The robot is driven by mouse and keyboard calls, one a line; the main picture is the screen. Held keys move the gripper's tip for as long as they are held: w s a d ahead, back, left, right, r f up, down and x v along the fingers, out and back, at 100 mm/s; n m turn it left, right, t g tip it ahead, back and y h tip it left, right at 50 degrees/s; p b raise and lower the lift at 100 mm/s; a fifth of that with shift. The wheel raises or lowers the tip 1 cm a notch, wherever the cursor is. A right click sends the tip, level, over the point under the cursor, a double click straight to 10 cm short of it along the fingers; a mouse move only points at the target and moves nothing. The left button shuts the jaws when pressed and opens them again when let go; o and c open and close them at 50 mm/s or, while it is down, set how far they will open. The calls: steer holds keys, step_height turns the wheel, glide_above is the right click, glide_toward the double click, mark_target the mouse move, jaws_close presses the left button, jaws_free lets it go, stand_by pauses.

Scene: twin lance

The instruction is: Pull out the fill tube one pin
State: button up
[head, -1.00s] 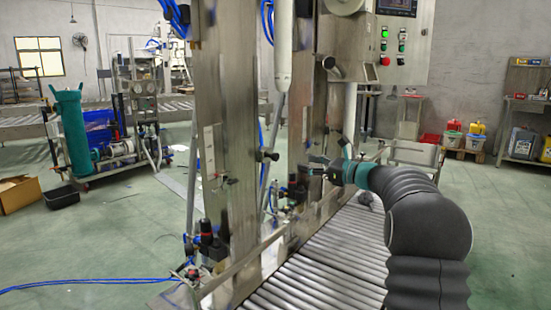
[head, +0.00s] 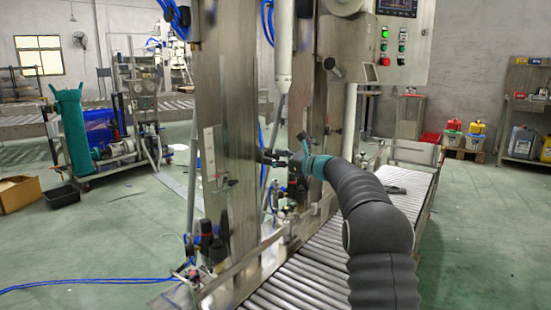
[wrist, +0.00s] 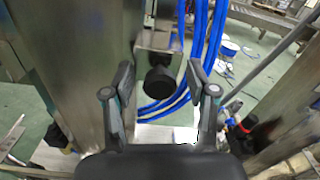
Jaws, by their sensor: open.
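The fill tube one pin shows as a round black knob (wrist: 160,82) on a metal bracket in the wrist view, beside a steel column. My gripper (wrist: 159,68) is open, with one finger to each side of the knob and a gap on both sides. In the head view my gripper (head: 277,157) is at the right side of the front steel column (head: 226,120), at the knob's height. The knob is hard to tell apart from the fingers there. A pale fill tube (head: 283,45) hangs above, between the columns.
Blue hoses (wrist: 203,50) run close behind the knob, near the right finger. A second steel column (head: 328,110) stands behind my gripper. A roller conveyor (head: 308,270) lies below. Open green floor (head: 110,235) is at the left.

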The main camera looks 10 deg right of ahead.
jaws_close()
steer(key=shift+v, duration=1.15)
jaws_free()
steer(key=shift+s+d, duration=0.1)
steer(key=shift+d, duration=0.05)
steer(key=v, duration=1.2)
